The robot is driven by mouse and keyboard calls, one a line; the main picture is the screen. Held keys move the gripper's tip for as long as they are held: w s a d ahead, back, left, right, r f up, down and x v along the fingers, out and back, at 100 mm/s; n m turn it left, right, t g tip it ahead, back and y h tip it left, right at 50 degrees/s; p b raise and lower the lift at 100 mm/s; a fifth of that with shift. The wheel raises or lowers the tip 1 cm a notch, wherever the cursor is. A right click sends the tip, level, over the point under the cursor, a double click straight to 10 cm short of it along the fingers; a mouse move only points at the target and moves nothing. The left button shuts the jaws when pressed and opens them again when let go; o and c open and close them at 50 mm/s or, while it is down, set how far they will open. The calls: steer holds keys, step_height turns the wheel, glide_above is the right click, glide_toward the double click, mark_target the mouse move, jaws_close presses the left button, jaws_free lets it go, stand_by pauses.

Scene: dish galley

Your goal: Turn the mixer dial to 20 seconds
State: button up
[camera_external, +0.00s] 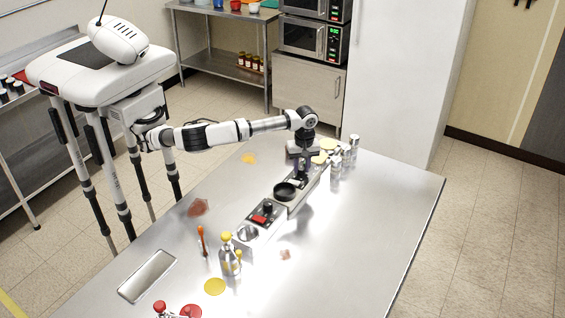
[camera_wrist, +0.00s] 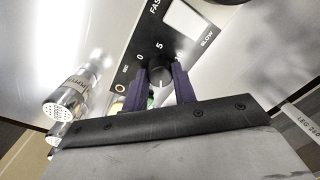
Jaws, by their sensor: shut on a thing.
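The mixer (camera_external: 317,176) is a low grey unit with a dark panel, standing on the steel table. Its panel (camera_wrist: 130,62) also fills the top of the wrist view, with the marks 0 and 5, the words FAST and SLOW, and a white switch. The black round dial (camera_wrist: 160,74) stands between my two dark fingers. My gripper (camera_wrist: 160,84) is shut on the dial from both sides. In the external view my gripper (camera_external: 302,168) points down onto the mixer, and the dial is too small there to read.
A second unit with a red switch (camera_external: 260,218) stands nearer. Several metal-topped shakers (camera_external: 336,165) stand close right of my gripper; one shaker (camera_wrist: 72,103) shows in the wrist view. The table's right side is clear.

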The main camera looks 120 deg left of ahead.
mark_target(304, 168)
steer(key=o, duration=1)
step_height(304, 168, up, 14)
steer(key=shift+w+a, duration=0.25)
steer(key=shift+f, duration=0.1)
